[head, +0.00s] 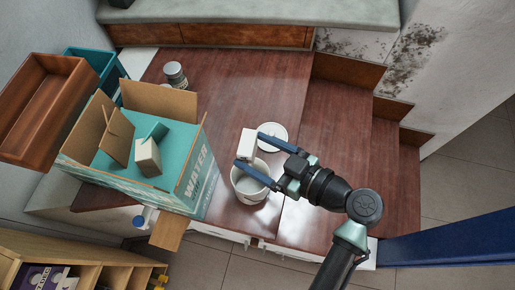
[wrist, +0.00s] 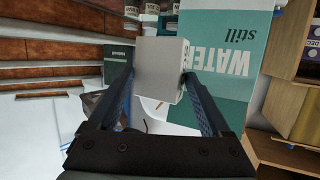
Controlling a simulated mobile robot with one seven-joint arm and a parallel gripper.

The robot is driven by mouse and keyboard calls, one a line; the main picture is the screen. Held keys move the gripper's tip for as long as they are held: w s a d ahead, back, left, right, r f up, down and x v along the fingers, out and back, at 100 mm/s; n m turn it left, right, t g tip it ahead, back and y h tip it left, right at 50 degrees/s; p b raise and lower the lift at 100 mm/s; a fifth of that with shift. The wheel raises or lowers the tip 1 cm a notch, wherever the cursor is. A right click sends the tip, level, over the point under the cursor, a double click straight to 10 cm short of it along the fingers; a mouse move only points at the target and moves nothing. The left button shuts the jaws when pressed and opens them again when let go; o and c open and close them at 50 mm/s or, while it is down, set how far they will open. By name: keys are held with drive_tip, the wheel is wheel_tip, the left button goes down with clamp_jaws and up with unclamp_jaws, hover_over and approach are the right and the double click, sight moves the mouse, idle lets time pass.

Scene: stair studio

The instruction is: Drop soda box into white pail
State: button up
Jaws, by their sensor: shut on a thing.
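My gripper (head: 250,150) is shut on the soda box (head: 247,141), a small plain white box held between the blue fingertips. In the wrist view the soda box (wrist: 158,68) sits between the two fingers of my gripper (wrist: 157,85), its near face pale grey. The white pail (head: 243,189) stands on the reddish-brown wooden surface, open side up. In the head view a finger crosses its rim and the box appears just beyond it. In the wrist view the pail (wrist: 152,125) is partly hidden behind the box. The exact height of the box above the pail cannot be told.
A round white item (head: 276,132) lies behind the pail. A grey jar (head: 175,75) stands farther back. Wooden steps (head: 335,130) lie right.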

wheel_tip(320, 180, down, 4)
drive_tip(key=b, duration=0.2)
drive_tip(key=shift+f+b, duration=0.25)
drive_tip(key=shift+b, duration=0.05)
drive_tip(key=o, duration=1.2)
drive_tip(key=shift+o, duration=0.2)
drive_tip(key=b+v, duration=0.2)
drive_tip(key=v, duration=1.1)
